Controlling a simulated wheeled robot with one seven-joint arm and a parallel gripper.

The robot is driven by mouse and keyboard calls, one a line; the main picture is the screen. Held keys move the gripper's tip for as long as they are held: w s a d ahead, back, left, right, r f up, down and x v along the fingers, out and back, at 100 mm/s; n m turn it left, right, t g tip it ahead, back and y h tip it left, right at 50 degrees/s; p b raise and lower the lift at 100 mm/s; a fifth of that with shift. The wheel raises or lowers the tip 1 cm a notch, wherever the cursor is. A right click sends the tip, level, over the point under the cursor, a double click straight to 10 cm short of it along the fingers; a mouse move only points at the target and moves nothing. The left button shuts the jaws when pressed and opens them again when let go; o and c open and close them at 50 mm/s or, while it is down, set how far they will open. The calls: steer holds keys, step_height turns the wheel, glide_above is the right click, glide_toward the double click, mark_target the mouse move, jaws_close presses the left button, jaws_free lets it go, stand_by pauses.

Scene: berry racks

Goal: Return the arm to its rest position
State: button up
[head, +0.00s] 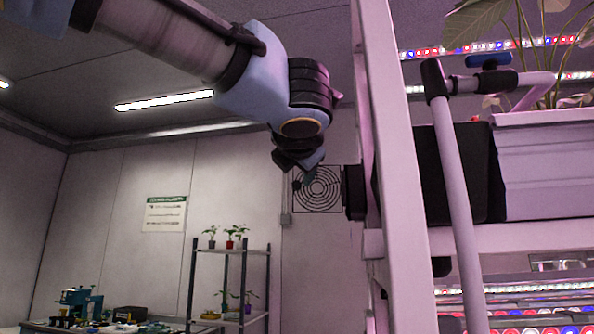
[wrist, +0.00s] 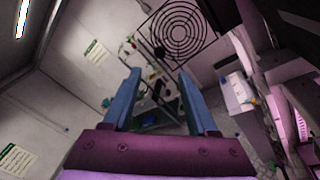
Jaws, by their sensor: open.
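My arm reaches in from the upper left of the head view, with its wrist bent downward in front of the back wall. My gripper (head: 300,178) is small and mostly hidden behind the wrist there, just left of the rack's white post in the picture. In the wrist view my gripper (wrist: 158,72) shows two blue fingers spread well apart. Nothing is between them but the distant room, so it is open and empty.
A white rack (head: 388,190) with a pipe (head: 455,190), planter (head: 545,165) and lights fills the right side. A round vent (head: 320,189) is on the back wall. A plant shelf (head: 232,250) and cluttered bench (head: 115,328) stand at lower left. Open space lies left of my wrist.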

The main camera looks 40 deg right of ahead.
steer(key=w+a+f+m+y, duration=0.1)
steer(key=w+a+f+m, duration=0.1)
steer(key=w+f+m, duration=0.8)
steer(key=w+a+f+m+g+y, duration=0.2)
steer(key=w+a+f, duration=0.35)
steer(key=f, duration=0.45)
steer(key=w+a+f+m+g+y, duration=0.1)
steer(key=w+a+f+m+g, duration=0.1)
steer(key=w+a+f, duration=0.65)
steer(key=s+a+f+m+g+y, duration=0.1)
steer(key=a+f+m+g+y, duration=0.1)
steer(key=a+f, duration=0.45)
steer(key=s+a+f+m+g+y, duration=0.1)
steer(key=a+f+y, duration=0.15)
steer(key=f, duration=0.65)
steer(key=s+a+f+m+g+y, duration=0.1)
steer(key=s+a+f+g, duration=0.1)
steer(key=s+a+f, duration=0.3)
steer(key=s+a+f+m+g+y, duration=0.1)
steer(key=s+a+f, duration=0.5)
steer(key=a, duration=0.6)
steer(key=shift+f+m+g+y, duration=0.35)
steer(key=shift+m+g, duration=0.35)
steer(key=shift+g, duration=0.5)
